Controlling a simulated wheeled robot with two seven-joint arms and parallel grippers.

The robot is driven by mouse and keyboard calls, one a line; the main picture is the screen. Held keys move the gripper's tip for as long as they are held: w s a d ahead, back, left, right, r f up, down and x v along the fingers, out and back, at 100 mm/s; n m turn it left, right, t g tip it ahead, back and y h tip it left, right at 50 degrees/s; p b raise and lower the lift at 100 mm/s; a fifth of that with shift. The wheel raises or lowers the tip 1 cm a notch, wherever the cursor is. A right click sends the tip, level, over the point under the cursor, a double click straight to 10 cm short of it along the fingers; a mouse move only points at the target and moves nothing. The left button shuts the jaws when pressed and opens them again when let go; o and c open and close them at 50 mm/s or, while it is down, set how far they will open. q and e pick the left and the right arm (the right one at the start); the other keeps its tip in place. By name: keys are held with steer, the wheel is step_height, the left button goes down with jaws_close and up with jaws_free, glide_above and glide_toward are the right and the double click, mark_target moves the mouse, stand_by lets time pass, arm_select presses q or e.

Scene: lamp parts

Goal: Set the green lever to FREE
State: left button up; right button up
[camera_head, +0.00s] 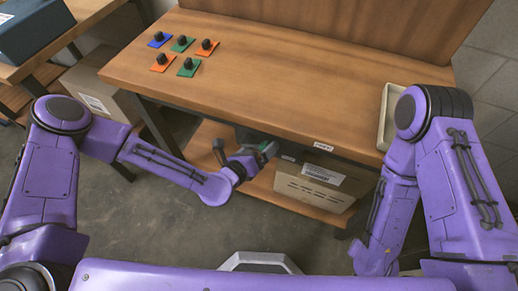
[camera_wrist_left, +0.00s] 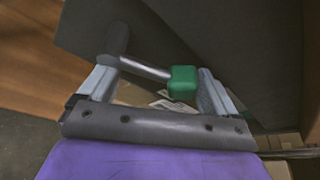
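The green lever shows in the left wrist view as a grey bar ending in a green knob (camera_wrist_left: 183,82). The bar joins a thicker grey stem on a dark panel. My left gripper (camera_wrist_left: 158,88) is open, with the bar and knob between its spread fingers. The knob lies near the right finger, and I cannot tell whether they touch. In the head view my left gripper (camera_head: 254,154) is at the workbench's front edge, with a bit of green beside it. The lever's markings are not readable. My right gripper is not in view.
The wooden workbench (camera_head: 300,85) carries several coloured plates with black knobs (camera_head: 183,44) at its back left. A pale tray (camera_head: 387,115) is at its right end. A small white label (camera_head: 323,146) is on the front edge. A cardboard box (camera_head: 312,187) sits on the lower shelf.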

arm_select(q)
steer(key=v, duration=1)
steer(key=shift+s+a+b, duration=0.15)
steer(key=shift+a+b, duration=0.05)
steer(key=shift+b, duration=0.2)
